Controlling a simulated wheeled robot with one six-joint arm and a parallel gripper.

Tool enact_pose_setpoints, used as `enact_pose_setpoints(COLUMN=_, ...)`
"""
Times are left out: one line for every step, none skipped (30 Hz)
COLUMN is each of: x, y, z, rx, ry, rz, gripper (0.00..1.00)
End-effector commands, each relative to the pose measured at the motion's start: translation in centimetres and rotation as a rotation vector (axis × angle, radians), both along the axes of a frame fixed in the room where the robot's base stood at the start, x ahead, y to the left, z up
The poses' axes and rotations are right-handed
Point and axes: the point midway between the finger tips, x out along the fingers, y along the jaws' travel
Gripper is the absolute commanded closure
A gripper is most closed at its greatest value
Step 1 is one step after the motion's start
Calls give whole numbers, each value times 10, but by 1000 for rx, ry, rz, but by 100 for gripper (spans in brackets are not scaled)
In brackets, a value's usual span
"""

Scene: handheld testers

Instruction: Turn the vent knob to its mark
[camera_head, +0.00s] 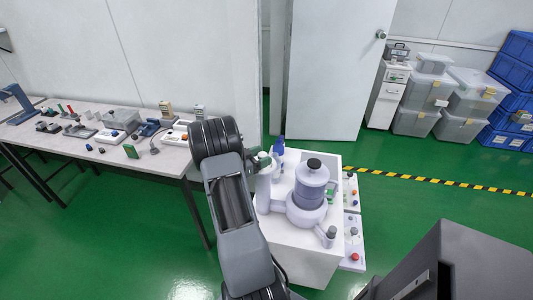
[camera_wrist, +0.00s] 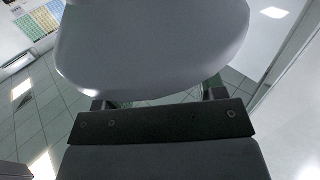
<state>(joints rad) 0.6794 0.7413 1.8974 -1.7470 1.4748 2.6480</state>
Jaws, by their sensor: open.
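A pale lavender device with a round chamber (camera_head: 311,188) stands on a white cabinet (camera_head: 290,245) in the head view. A black knob (camera_head: 314,164) tops the chamber, and a smaller grey-topped part (camera_head: 328,236) sits at its front right. I cannot tell which part is the vent knob, and no mark is readable. My gripper (camera_wrist: 156,98) is open. In the wrist view a large pale rounded body (camera_wrist: 150,45) fills the space before it and hides the fingertips. In the head view my arm covers most of the gripper, which is at the device's left side.
Small panels with coloured knobs (camera_head: 354,256) are on the cabinet's right side. A long table (camera_head: 165,160) with several handheld testers stands at the left. Clear boxes (camera_head: 415,121) and blue crates (camera_head: 505,105) are stacked at the back right.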

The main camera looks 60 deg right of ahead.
Motion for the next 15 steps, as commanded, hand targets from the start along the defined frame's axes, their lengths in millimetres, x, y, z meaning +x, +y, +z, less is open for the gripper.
enact_pose_setpoints(x=-3, y=-6, z=1, rx=0, ry=0, rz=-2, gripper=36)
enact_pose_setpoints(x=-4, y=-9, z=1, rx=0, ry=0, rz=-2, gripper=36)
enact_pose_setpoints(x=-6, y=-12, z=0, rx=0, ry=0, rz=-2, gripper=36)
enact_pose_setpoints(x=-7, y=-14, z=0, rx=0, ry=1, rz=-1, gripper=36)
enact_pose_setpoints(x=-8, y=-15, z=0, rx=0, ry=1, rz=-1, gripper=36)
enact_pose_setpoints(x=-9, y=-18, z=0, rx=0, ry=1, rz=-1, gripper=36)
enact_pose_setpoints(x=-10, y=-19, z=0, rx=0, ry=1, rz=-1, gripper=36)
enact_pose_setpoints(x=-10, y=-20, z=0, rx=0, ry=1, rz=0, gripper=36)
enact_pose_setpoints(x=-11, y=-21, z=0, rx=0, ry=1, rz=0, gripper=36)
enact_pose_setpoints(x=-11, y=-22, z=0, rx=0, ry=1, rz=0, gripper=36)
enact_pose_setpoints(x=-11, y=-22, z=0, rx=0, ry=1, rz=0, gripper=36)
enact_pose_setpoints(x=-11, y=-22, z=0, rx=0, ry=1, rz=1, gripper=36)
enact_pose_setpoints(x=-11, y=-22, z=0, rx=0, ry=1, rz=1, gripper=36)
enact_pose_setpoints(x=-11, y=-22, z=0, rx=0, ry=1, rz=1, gripper=36)
enact_pose_setpoints(x=-11, y=-22, z=0, rx=0, ry=1, rz=1, gripper=36)
